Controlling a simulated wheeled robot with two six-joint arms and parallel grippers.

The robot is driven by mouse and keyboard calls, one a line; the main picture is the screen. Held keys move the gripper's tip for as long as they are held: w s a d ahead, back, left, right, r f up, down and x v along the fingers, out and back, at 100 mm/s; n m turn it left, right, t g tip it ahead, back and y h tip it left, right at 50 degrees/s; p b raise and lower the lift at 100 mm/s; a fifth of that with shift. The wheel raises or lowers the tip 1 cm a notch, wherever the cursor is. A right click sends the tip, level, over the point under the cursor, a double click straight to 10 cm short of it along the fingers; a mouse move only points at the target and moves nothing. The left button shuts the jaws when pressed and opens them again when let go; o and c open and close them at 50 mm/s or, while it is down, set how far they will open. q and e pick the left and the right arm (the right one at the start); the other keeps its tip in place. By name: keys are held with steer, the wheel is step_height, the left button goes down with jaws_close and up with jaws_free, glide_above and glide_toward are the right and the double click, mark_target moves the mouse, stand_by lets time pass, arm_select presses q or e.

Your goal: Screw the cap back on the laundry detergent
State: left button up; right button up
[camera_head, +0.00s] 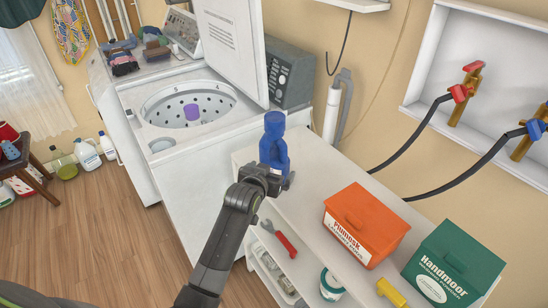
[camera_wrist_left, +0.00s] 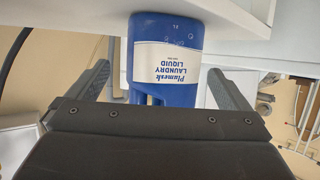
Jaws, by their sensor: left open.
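The blue laundry detergent bottle (camera_head: 273,152) stands upright at the left end of the white shelf top, beside the washer. In the left wrist view the bottle (camera_wrist_left: 165,55) appears upside down, with its "Plumesk Laundry Liquid" label facing the camera. My left gripper (camera_head: 272,180) is low in front of the bottle. In the left wrist view its two fingers (camera_wrist_left: 158,72) are spread wide, one on each side of the bottle, with gaps showing. A blue knob-like top shows on the bottle; I cannot tell whether it is the cap. My right gripper is out of view.
An orange box (camera_head: 366,222) and a green box (camera_head: 453,265) stand right on the shelf top (camera_head: 318,165). A red-handled wrench (camera_head: 279,238) lies on a lower shelf. The open washer (camera_head: 165,145) is left, with a purple piece (camera_head: 193,112) in its drum. Wall hoses hang right.

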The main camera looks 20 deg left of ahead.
mark_target(275, 163)
arm_select(q)
steer(key=shift+a+p+x, duration=0.2)
steer(key=shift+p+x, duration=0.2)
steer(key=shift+x, duration=2.15)
steer(key=shift+r, duration=0.2)
steer(key=c, duration=1.6)
steer(key=shift+w+r, duration=0.15)
steer(key=shift+r, duration=0.05)
